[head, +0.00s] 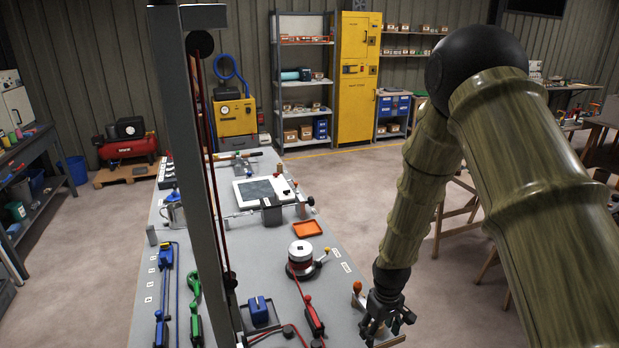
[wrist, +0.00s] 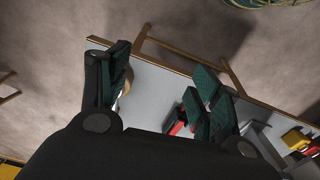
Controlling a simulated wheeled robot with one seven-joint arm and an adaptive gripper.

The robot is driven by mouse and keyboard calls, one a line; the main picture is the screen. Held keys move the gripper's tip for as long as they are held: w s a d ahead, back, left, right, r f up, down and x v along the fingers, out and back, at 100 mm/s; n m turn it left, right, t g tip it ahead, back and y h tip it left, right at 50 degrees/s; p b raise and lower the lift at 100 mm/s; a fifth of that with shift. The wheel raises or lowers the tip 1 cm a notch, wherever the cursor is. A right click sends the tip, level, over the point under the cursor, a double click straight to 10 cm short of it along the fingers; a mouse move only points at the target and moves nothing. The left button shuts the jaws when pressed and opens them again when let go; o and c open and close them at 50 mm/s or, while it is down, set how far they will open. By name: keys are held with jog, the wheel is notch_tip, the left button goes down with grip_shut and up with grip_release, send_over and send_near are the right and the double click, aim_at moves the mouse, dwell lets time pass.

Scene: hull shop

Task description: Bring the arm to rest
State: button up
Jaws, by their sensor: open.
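My arm shows as a bamboo-like, jointed limb (head: 420,170) on the right in the head view, bent at a black ball joint and hanging down. My gripper (head: 383,325) is at its lower end, over the near right edge of the grey workbench (head: 265,240). In the wrist view, my gripper (wrist: 160,95) has its dark green finger pads spread wide apart. Nothing is held between them. A wooden-knobbed item (head: 357,289) stands on the bench just left of the gripper and is partly hidden by it.
On the bench are a winch drum (head: 301,254), a red-handled tool (head: 314,316), a blue block (head: 259,309) and an orange tray (head: 307,228). A grey upright post (head: 190,180) rises from the bench. Open floor (head: 350,185) lies right of the bench, with wooden trestles (head: 457,213) beyond.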

jog(key=s+d+f+m+b, duration=0.25)
jog(key=s+f+b, duration=0.35)
jog(key=s+f, duration=1.25)
jog(key=s+f+m+b, duration=0.1)
jog(key=s+f, duration=0.3)
jog(key=s, duration=0.4)
jog(key=s+d+f+m+b, duration=0.1)
jog(key=s+f+m+b, duration=0.1)
jog(key=s, duration=0.6)
notch_tip(320, 180, down, 2)
jog(key=shift+d+f+b, duration=0.15)
jog(key=shift+f+b, duration=0.1)
jog(key=shift+b, duration=0.3)
